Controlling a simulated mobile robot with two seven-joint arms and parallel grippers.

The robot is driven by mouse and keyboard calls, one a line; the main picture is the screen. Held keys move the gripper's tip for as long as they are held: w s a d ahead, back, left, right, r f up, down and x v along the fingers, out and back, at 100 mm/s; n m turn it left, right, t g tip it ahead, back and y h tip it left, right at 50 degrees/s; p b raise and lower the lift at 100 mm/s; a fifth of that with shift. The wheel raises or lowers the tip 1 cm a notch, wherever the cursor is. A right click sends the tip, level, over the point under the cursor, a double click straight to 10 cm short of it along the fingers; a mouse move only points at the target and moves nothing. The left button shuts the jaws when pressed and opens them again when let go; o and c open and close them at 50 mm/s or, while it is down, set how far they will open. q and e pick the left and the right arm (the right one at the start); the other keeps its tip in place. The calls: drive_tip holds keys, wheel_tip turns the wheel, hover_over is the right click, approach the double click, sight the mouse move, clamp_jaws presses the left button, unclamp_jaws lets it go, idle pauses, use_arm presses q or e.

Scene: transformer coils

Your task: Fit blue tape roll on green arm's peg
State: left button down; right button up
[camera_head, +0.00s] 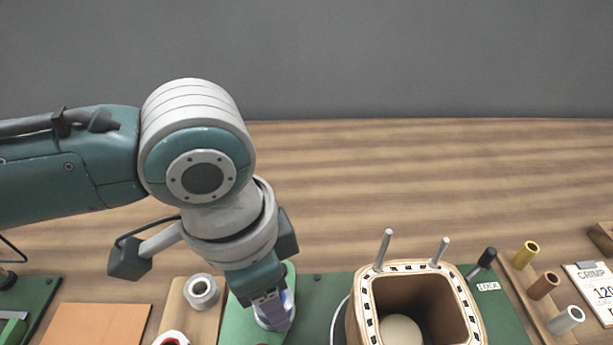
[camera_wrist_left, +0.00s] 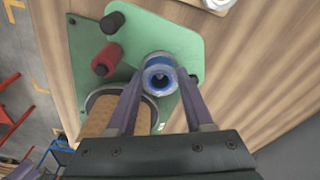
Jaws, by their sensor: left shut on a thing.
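The blue tape roll (camera_wrist_left: 158,63) sits between the fingertips of my left gripper (camera_wrist_left: 160,92), over the green arm (camera_wrist_left: 188,48). It shows end-on with a dark middle in the left wrist view. The head view shows my left gripper (camera_head: 275,312) pointing down at the green arm (camera_head: 237,322), its fingers covering most of the roll. I cannot tell whether the roll is around the peg or just above it; the peg is not clearly visible. A red spool (camera_wrist_left: 107,58) and a black knob (camera_wrist_left: 112,22) stand on the green arm's side. My right gripper is not in view.
A square coil former (camera_head: 365,315) with two upright metal rods stands right of the green arm. A wooden strip (camera_head: 207,322) left of it holds a white-grey roll (camera_head: 201,291). Several coloured tubes (camera_head: 545,285) stand at the right. The table behind is clear.

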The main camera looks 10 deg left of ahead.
use_arm(q)
unclamp_jaws()
idle(0.5)
drive_tip(key=shift+r, duration=0.1)
wheel_tip(320, 180, up, 5)
drive_tip(key=p, duration=0.6)
drive_tip(key=shift+d, duration=0.1)
idle(0.7)
